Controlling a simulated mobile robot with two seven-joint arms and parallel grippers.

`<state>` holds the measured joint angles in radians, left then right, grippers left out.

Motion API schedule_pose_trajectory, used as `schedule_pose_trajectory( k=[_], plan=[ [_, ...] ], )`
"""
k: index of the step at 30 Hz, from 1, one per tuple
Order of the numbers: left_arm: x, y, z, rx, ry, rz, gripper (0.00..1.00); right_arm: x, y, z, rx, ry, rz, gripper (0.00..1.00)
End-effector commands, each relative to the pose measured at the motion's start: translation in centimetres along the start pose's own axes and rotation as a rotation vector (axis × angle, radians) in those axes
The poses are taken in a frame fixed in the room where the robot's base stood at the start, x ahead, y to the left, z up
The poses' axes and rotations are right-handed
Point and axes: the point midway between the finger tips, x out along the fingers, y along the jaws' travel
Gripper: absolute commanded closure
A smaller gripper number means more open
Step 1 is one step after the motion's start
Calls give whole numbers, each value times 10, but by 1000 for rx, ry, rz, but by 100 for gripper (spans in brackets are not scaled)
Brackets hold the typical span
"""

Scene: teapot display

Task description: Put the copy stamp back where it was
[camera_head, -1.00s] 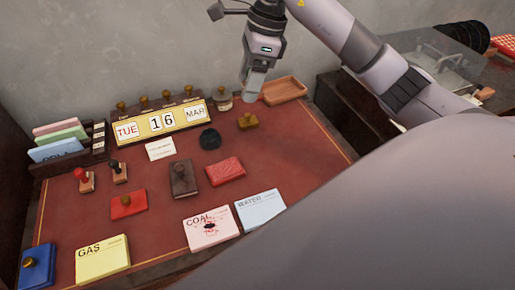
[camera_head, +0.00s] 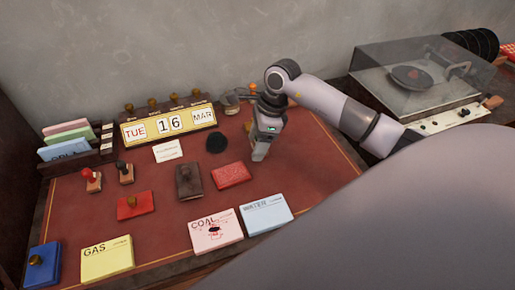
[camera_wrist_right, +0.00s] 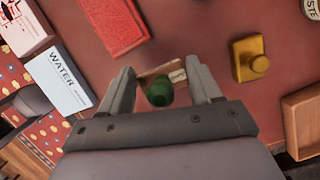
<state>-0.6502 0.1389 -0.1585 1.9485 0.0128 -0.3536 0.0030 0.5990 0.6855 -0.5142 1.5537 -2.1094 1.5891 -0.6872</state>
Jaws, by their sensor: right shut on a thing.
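My right gripper (camera_head: 260,153) is low over the right half of the red desk top, right of the red pad. In the wrist view, it (camera_wrist_right: 163,88) is shut on a stamp with a green knob (camera_wrist_right: 158,91) and a wooden base with a small pale label. I cannot read the label, so I cannot tell if this is the copy stamp. In the head view the gripper hides the held stamp. A red-handled stamp (camera_head: 93,181) and a black-handled stamp (camera_head: 125,174) stand upright at the left. My left gripper is not in view.
A brass block with a knob (camera_wrist_right: 248,58) and a wooden tray (camera_wrist_right: 303,122) lie nearby.

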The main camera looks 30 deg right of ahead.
Motion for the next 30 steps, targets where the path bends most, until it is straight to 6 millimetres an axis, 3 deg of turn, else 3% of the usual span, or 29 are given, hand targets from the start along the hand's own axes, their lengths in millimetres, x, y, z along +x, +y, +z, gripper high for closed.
schedule_pose_trajectory(
  k=[6, 17, 18, 19, 30],
  plan=[
    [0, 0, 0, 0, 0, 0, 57, 28, 1, -8, 0, -1, 3, 56],
    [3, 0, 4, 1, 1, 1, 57, 33, 0, -9, -1, 0, 1, 56],
    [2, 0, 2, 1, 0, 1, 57, 31, 0, -9, 0, 0, 1, 24],
    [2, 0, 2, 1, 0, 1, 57, 31, 0, -9, 0, 0, 2, 14],
    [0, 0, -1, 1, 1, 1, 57, 28, 0, -8, 0, 0, 2, 11]
  ],
)
